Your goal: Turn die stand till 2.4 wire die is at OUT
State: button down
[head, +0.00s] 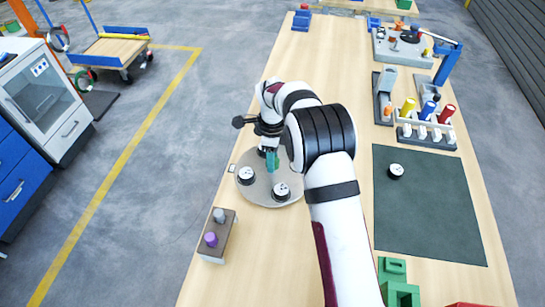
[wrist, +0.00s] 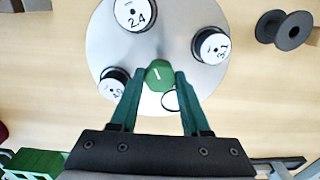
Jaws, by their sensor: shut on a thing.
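The die stand (head: 262,193) is a round grey plate on the table, and it fills the middle of the wrist view (wrist: 180,25). The 2.4 wire die (wrist: 135,14) is a black cylinder with a white top, at the plate's far left in the wrist view. Another die (wrist: 212,46) sits at the right and one (wrist: 114,84) at the left, partly behind a finger. My gripper (wrist: 158,82) is shut on the green knob (wrist: 158,72) of the stand. I cannot make out an OUT mark.
A black spool (wrist: 284,30) is beside the plate in the wrist view. In the head view, a small block with grey and purple pegs (head: 211,239) is near the left table edge. A dark mat (head: 428,215) with one die (head: 396,171) lies to the right.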

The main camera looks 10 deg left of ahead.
jog(key=shift+m, duration=2.9)
jog(key=shift+c, duration=1.8)
grip_release()
notch_tip(320, 180, up, 16)
jog(key=shift+s, duration=0.15)
jog(key=shift+a+f, duration=0.1)
